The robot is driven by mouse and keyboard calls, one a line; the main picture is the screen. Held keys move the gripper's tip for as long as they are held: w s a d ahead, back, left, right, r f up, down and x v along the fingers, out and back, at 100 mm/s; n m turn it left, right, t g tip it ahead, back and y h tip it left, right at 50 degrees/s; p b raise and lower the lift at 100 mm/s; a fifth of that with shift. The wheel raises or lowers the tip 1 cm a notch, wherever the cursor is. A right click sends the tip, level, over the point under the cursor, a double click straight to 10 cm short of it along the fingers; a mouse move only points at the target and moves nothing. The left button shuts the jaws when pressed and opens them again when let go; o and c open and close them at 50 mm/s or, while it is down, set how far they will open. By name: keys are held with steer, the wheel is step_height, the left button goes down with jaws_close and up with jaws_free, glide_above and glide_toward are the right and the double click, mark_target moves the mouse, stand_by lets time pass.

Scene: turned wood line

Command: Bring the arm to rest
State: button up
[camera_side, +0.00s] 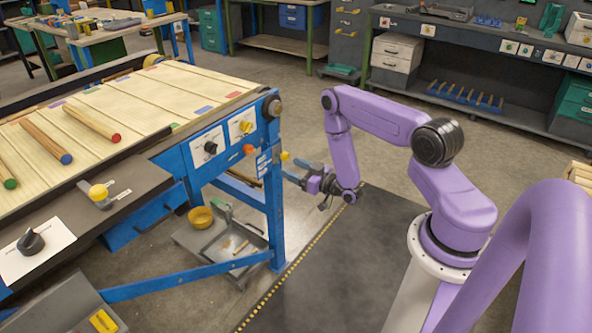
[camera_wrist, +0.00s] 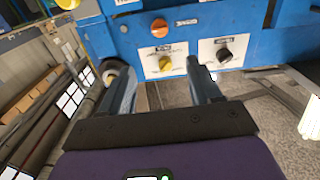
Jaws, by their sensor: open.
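My gripper (camera_side: 294,168) hangs at the end of my purple arm, beside the right end of the blue-framed line, and points left toward it. In the wrist view my gripper (camera_wrist: 163,78) shows two fingers set apart with nothing between them. Beyond the fingers is the blue end panel with a yellow knob (camera_wrist: 165,62), a black knob (camera_wrist: 224,56) and an orange button (camera_wrist: 159,28). In the side view the yellow knob (camera_side: 246,127), black knob (camera_side: 210,148) and orange button (camera_side: 249,150) sit on that panel. I cannot tell the exact gap between fingertips and panel.
Turned rods with red (camera_side: 100,126), blue (camera_side: 47,143) and green (camera_side: 4,170) ends lie on the slatted wooden bed (camera_side: 150,90). A dark floor mat (camera_side: 330,275) lies clear below my arm.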

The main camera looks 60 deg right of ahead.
steer(key=shift+s, duration=0.2)
steer(key=shift+w, duration=0.1)
steer(key=w+a+r+n+g+y, duration=0.2)
steer(key=w+a+g, duration=0.1)
steer(key=a, duration=0.3)
steer(key=w+a+r+n+g+y, duration=0.2)
steer(key=w+a+r+n, duration=0.1)
steer(key=a, duration=0.4)
steer(key=s+a+r+n+g, duration=0.3)
steer(key=s+a+r+g, duration=0.3)
steer(key=a, duration=0.5)
steer(key=s+a+r+n+g, duration=0.1)
steer(key=s+a+r, duration=0.1)
steer(key=s, duration=0.3)
steer(key=s+a+r+g, duration=0.1)
steer(key=s+a+r, duration=0.15)
steer(key=s, duration=0.25)
steer(key=s+d+r+n+g+h, duration=0.1)
steer(key=s+d+r, duration=0.1)
steer(key=s, duration=0.5)
steer(key=s+d+r+n+g+h, duration=0.1)
steer(key=s+d+r+g, duration=0.1)
steer(key=s, duration=0.5)
steer(key=s+d+r+n+g+h, duration=0.1)
steer(key=s+d+r, duration=0.2)
steer(key=s, duration=0.4)
steer(key=shift+r+g+h, duration=0.3)
steer(key=shift+r+g, duration=0.1)
steer(key=shift+r, duration=0.05)
